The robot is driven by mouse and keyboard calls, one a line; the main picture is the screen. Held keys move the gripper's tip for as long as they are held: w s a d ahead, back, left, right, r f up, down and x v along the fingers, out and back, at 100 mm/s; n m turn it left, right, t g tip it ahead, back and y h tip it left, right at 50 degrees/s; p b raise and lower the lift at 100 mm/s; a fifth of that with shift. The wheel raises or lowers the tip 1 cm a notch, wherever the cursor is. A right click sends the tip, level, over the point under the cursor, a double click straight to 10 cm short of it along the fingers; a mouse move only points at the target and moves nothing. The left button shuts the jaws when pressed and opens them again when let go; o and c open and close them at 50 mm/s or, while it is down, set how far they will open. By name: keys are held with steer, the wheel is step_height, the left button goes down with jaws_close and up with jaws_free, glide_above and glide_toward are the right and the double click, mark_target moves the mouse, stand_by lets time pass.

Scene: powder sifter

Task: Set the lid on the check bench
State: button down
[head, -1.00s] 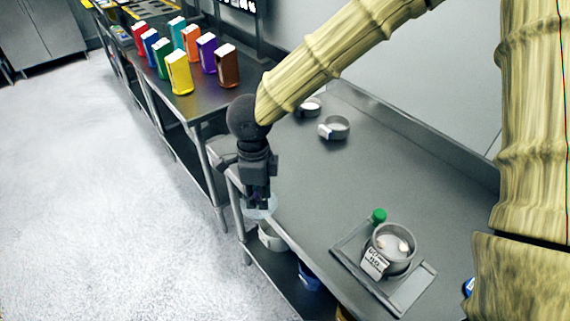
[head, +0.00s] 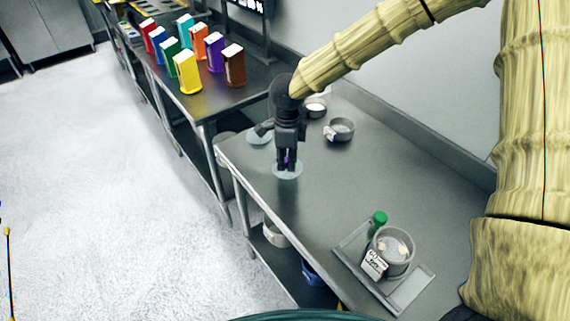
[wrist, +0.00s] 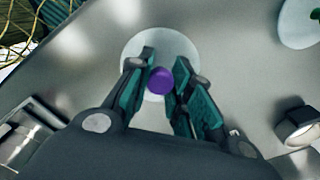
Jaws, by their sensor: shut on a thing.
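My gripper (head: 287,165) is shut on the purple knob of a pale, translucent round lid (head: 287,174). The lid is below the fingers, over the left part of the grey steel bench (head: 370,185), and looks about level. I cannot tell whether it touches the bench top. In the wrist view, the purple knob (wrist: 160,80) sits between the fingertips (wrist: 161,76), with the lid's disc (wrist: 158,44) around it. A second pale lid (head: 259,136) lies near the bench's far-left corner; its knob looks green in the wrist view (wrist: 303,18).
Two ring-shaped sieves, one nearer (head: 340,130) and one farther (head: 316,107), stand toward the wall. A tray (head: 408,296) holds a labelled round pan (head: 393,250) and a green-capped item (head: 379,218). Several coloured boxes (head: 187,72) stand on the neighbouring bench. The bench's middle is clear.

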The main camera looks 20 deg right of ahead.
steer(key=shift+w+d, duration=0.25)
steer(key=shift+w, duration=0.1)
steer(key=shift+f+p, duration=0.7)
steer(key=shift+f, duration=1.1)
steer(key=shift+f, duration=0.15)
steer(key=c, duration=1.3)
jaws_free()
step_height(320, 180, up, 12)
steer(key=shift+r+b, duration=0.15)
steer(key=shift+b, duration=0.8)
